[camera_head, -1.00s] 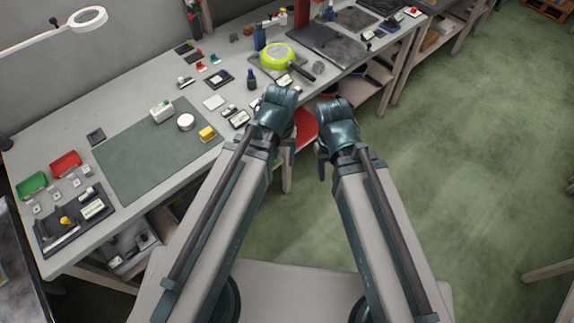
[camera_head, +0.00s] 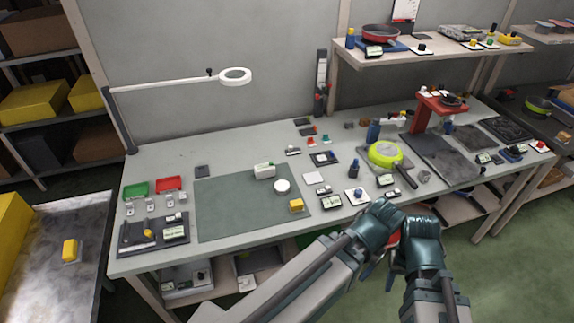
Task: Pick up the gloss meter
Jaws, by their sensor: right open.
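A small white boxy device (camera_head: 264,171) that looks like the gloss meter sits on the green-grey mat (camera_head: 225,215) on the bench, near the mat's back right part. Next to it on the mat are a round white puck (camera_head: 282,186) and a yellow block (camera_head: 296,205). My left gripper (camera_head: 372,262) is at the bench's front edge, right of the mat and well apart from the device; its fingers are mostly hidden, so I cannot tell its opening. My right gripper (camera_head: 397,268) is beside it, in front of the bench, open, with no object visible in it.
A lime-green pan (camera_head: 385,154) and several small tools lie right of the mat. Green (camera_head: 136,189) and red (camera_head: 169,184) trays and a dark holder stand at the left. A white lamp arm (camera_head: 165,86) reaches over the back. The mat's left part is clear.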

